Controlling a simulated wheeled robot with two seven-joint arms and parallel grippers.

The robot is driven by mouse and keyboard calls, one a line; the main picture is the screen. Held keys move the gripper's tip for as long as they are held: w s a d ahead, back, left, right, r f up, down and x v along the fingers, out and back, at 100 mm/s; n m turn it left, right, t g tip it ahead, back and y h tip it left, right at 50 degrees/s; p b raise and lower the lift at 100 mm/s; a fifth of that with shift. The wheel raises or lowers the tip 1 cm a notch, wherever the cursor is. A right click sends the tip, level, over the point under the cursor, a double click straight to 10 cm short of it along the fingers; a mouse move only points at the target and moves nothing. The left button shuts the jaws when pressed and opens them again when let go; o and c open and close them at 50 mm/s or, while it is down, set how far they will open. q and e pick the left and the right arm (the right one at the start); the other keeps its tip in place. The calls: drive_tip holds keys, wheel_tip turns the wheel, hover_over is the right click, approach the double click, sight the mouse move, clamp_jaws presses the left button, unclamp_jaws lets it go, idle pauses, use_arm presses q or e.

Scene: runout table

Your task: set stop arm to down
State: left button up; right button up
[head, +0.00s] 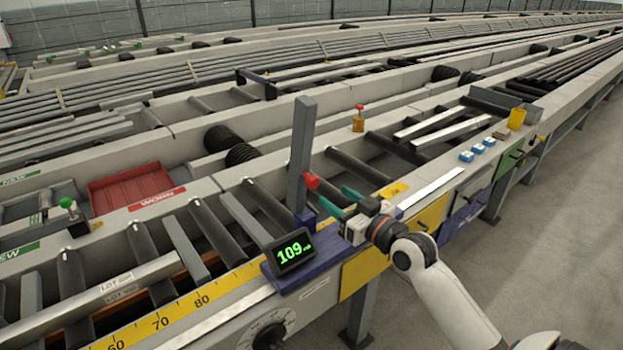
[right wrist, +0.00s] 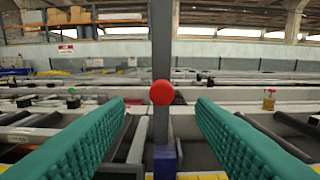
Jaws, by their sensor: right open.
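The stop arm (head: 301,145) is a grey bar standing upright from a blue mount on the runout table's near rail, with a red knob (head: 312,181) low on its side. My right gripper (head: 338,200) has teal fingers and is open, just right of the knob and pointing at it. In the right wrist view the knob (right wrist: 161,92) shows centred between the open fingers (right wrist: 160,107), in front of the upright arm (right wrist: 162,50). The knob looks to be beyond the fingertips, and I see no contact. My left gripper is not in view.
A display reading 109 (head: 292,251) stands on the rail close to the arm's foot, above a yellow scale (head: 225,284). Rollers (head: 262,208) and bars lie across the table behind. A red tray (head: 130,190) is at left. The grey floor (head: 560,230) at right is clear.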

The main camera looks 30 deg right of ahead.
sight(316, 183)
drive_tip(key=w, duration=0.6)
drive_tip(key=w+p, duration=0.1)
drive_tip(key=w, duration=0.2)
drive_tip(key=shift+w+a, duration=0.25)
drive_tip(key=shift+c, duration=0.3)
